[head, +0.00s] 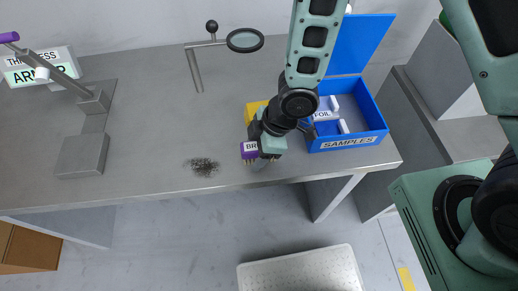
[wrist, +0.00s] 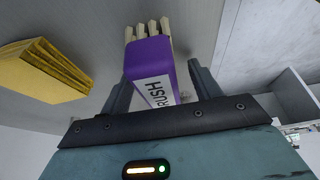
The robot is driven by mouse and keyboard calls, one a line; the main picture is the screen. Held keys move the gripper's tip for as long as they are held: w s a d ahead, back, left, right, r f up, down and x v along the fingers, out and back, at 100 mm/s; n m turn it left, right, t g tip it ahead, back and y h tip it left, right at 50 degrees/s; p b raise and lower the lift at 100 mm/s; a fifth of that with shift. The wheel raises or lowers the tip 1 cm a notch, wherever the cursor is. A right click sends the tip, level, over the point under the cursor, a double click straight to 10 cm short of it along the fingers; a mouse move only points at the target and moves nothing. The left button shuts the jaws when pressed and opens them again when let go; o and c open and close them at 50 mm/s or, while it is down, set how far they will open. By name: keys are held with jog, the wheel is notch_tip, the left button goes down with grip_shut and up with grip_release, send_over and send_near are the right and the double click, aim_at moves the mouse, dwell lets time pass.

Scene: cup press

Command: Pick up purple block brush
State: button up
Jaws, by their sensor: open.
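The purple block brush (head: 248,148) has a white label and pale bristles and is near the front edge of the grey table (head: 150,110). In the wrist view the brush (wrist: 152,72) lies between the two fingers of my gripper (wrist: 163,88). The fingers are open, one on each side, with a visible gap on the right; I cannot tell whether the left finger touches it. In the head view my gripper (head: 266,153) is low over the brush and hides part of it.
An open blue box (head: 348,142) labelled SAMPLES stands to the right. A dark smudge (head: 204,167) marks the table to the left. A magnifier on a stand (head: 244,40) is behind, and a grey lever press (head: 85,150) is far left.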

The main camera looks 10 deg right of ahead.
jog(key=shift+f, duration=0.25)
jog(key=c, duration=1.1)
notch_tip(320, 180, up, 10)
jog(key=shift+r+p, duration=0.25)
jog(key=shift+p, duration=0.85)
jog(key=shift+o, duration=1.1)
jog(key=shift+c, duration=0.5)
